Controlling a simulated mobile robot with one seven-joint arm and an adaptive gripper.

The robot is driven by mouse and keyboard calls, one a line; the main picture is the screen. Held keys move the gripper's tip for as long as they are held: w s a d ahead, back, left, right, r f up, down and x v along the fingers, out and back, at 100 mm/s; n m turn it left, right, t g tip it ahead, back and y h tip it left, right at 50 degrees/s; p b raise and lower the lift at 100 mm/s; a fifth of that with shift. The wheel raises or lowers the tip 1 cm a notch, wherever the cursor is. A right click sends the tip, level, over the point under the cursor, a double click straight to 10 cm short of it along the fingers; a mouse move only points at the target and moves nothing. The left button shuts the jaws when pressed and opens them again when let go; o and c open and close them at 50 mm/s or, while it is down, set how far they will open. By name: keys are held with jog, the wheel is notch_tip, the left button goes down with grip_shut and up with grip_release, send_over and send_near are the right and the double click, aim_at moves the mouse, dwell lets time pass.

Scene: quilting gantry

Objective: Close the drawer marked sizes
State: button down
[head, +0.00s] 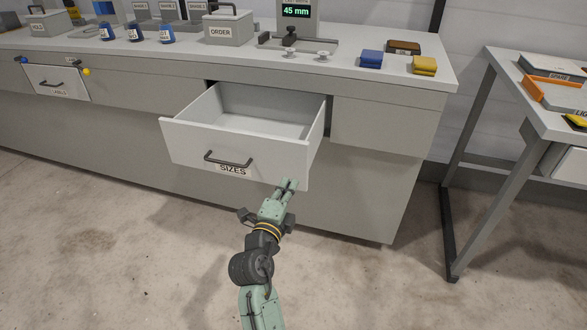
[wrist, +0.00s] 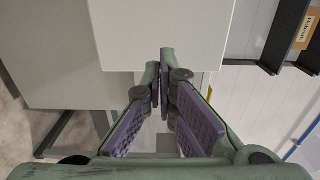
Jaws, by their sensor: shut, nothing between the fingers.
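The drawer marked SIZES (head: 222,149) is pulled well out of the grey counter in the head view. It looks empty inside. Its white front carries a dark bar handle (head: 228,161) with the SIZES label just below. My gripper (head: 289,184) is shut and empty, at the lower right part of the drawer front, right of the handle. In the wrist view the fingertips (wrist: 164,52) overlap a pale panel (wrist: 118,30), which seems to be the drawer front. I cannot tell whether they touch it.
The counter top (head: 330,78) holds an ORDER box (head: 228,28), a display reading 45 mm (head: 297,12), blue spools and folded fabric (head: 424,65). A smaller drawer (head: 57,82) stands slightly out at left. A side table (head: 515,85) stands at right. The floor in front is clear.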

aim_at(297, 169)
jog(key=p+x, duration=0.1)
jog(key=x, duration=0.3)
jog(key=shift+r+p, duration=0.15)
jog(key=shift+p, duration=0.25)
jog(key=shift+w+d, duration=0.15)
jog(key=shift+w, duration=0.3)
jog(key=shift+f, duration=0.2)
